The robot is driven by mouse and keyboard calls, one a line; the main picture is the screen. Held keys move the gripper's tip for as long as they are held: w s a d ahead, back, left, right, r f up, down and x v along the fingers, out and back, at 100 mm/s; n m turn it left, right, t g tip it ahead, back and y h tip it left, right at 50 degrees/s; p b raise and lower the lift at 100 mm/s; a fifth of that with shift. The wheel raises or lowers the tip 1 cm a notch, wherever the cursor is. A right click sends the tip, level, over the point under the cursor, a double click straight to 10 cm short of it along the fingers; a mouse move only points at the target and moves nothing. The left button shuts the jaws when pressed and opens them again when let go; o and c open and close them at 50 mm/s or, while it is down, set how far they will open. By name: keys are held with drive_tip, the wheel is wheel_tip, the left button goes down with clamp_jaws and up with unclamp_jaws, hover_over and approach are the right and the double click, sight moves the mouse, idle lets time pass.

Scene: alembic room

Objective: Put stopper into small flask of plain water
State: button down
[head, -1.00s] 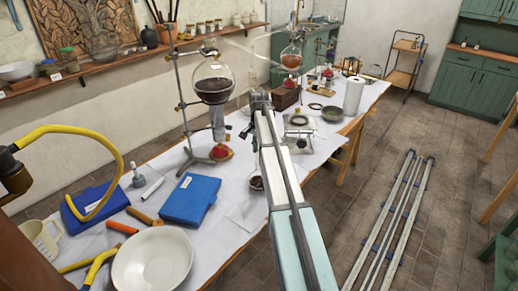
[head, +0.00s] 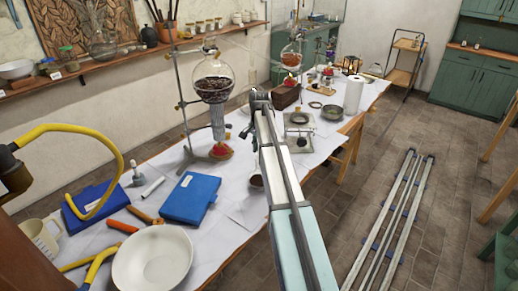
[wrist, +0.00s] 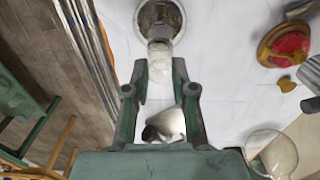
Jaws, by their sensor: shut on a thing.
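In the wrist view my gripper (wrist: 160,76) has its two fingers closed on a small clear glass piece, which looks like the stopper (wrist: 160,66). Beyond the fingertips is a round vessel with brownish contents, which looks like the small flask (wrist: 160,20). The stopper lines up with it in this view; I cannot tell whether they touch. In the head view a small flask (head: 256,181) stands on the white-covered table, partly behind my arm. My fingertips are mostly hidden there by my arm.
A blue case (head: 190,198) and a white bowl (head: 152,258) lie nearer. A pale object (wrist: 170,122) shows between my fingers.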

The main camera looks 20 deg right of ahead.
drive_tip(key=shift+f, duration=1)
idle(2.5)
drive_tip(key=shift+c, duration=2.4)
unclamp_jaws()
drive_tip(key=shift+r+p, duration=2.1)
drive_tip(key=shift+r, duration=1.4)
